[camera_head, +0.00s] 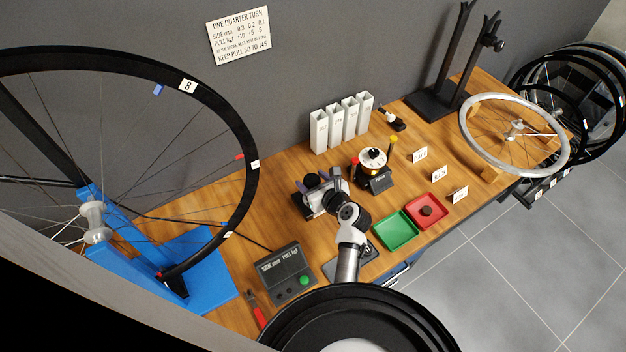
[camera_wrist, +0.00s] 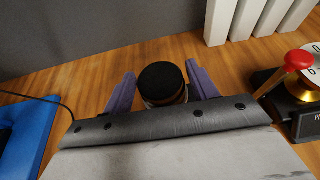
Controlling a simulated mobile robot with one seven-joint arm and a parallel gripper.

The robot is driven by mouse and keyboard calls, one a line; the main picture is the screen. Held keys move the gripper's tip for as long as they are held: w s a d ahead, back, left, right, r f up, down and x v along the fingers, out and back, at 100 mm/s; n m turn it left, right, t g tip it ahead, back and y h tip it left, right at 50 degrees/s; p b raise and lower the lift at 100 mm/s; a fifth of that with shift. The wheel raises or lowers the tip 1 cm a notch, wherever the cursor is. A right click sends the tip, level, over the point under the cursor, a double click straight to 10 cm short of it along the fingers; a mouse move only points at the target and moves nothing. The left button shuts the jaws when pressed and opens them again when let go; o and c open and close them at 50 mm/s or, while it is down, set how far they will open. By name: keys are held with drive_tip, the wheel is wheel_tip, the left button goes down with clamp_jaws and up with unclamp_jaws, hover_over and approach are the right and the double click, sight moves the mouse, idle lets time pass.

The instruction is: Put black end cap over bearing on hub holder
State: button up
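My gripper (camera_head: 312,180) has its purple fingers on either side of a black round cap (camera_head: 313,181). In the wrist view, my gripper (camera_wrist: 162,80) shows its fingers spread, with narrow gaps beside the cap (camera_wrist: 161,78). The cap sits flat on a pale metal part (camera_wrist: 172,101), apparently the hub end on the holder. My fingers and wrist hide much of the hub holder (camera_head: 318,203), a silver piece on the bench. The bearing cannot be seen under the cap.
A dark round piece (camera_head: 427,211) lies in the red tray (camera_head: 440,219); the green tray (camera_head: 396,232) is empty. A dial device (camera_head: 376,180) stands right of my gripper. White tubes (camera_head: 334,127) stand behind. A control box (camera_head: 285,273) and blue wheel stand (camera_head: 205,262) are left.

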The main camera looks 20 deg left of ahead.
drive_tip(key=shift+o, duration=1.1)
drive_tip(key=shift+r, duration=0.15)
drive_tip(key=b+v, duration=0.1)
drive_tip(key=v, duration=1.1)
drive_tip(key=shift+r, duration=0.4)
drive_tip(key=shift+d, duration=0.1)
